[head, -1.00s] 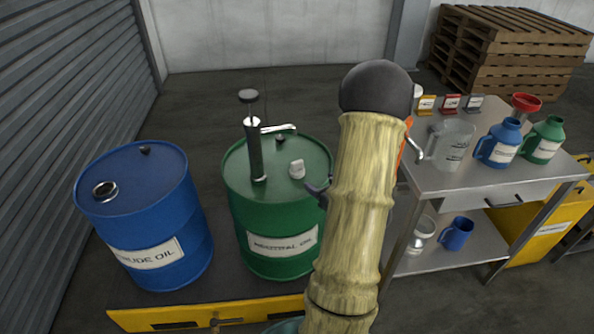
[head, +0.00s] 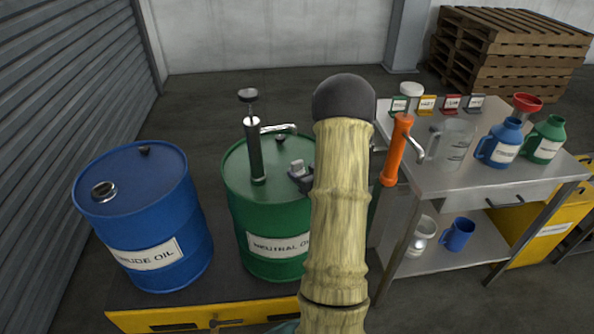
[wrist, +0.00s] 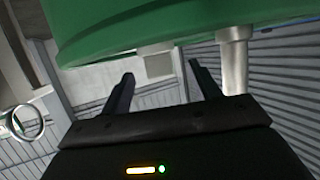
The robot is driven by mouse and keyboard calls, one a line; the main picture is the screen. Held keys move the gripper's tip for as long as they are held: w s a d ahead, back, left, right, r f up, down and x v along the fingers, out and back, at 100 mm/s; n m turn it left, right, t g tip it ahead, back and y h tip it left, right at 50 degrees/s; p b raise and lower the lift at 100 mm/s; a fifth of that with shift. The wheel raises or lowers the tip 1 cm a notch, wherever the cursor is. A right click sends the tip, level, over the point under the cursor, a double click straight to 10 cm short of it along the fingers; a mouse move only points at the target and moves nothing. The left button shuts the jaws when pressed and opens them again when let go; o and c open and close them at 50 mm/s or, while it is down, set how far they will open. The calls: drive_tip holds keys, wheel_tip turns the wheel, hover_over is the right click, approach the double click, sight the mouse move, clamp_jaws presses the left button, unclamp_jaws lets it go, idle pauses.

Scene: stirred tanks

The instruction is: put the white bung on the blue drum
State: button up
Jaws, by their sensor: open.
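The white bung (head: 297,165) stands on the lid of the green drum (head: 262,215), to the right of the pump. The wrist view, which looks inverted, shows the bung (wrist: 157,62) under the green drum edge, between my finger ends. My gripper (head: 301,182) is open, with its dark fingers close beside the bung. Whether they touch it cannot be told; my arm hides part of the gripper. The blue drum (head: 150,225) stands at the left, with a silver-rimmed opening (head: 104,191) near the front of its lid and a small dark cap (head: 144,150) at the back.
A hand pump (head: 255,150) stands upright on the green drum, close left of the bung. An orange-handled pump (head: 397,150) stands behind my arm. A steel table (head: 440,180) with a jug (head: 453,145) and bottles is at the right. Space above the blue drum is clear.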

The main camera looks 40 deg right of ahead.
sight(297, 162)
drive_tip(key=x, duration=0.5)
drive_tip(key=shift+w+d+r, duration=0.15)
drive_tip(key=shift+w+r, duration=0.05)
drive_tip(key=shift+r, duration=0.1)
drive_tip(key=c, duration=1.1)
drive_tip(key=shift+r, duration=0.1)
drive_tip(key=shift+c, duration=0.2)
drive_tip(key=shift+r, duration=0.55)
wheel_tip(297, 162, up, 3)
drive_tip(key=shift+f+p, duration=0.25)
drive_tip(key=shift+p, duration=0.05)
drive_tip(key=s+a, duration=0.3)
drive_tip(key=s, duration=1.5)
drive_tip(key=shift+f, duration=0.15)
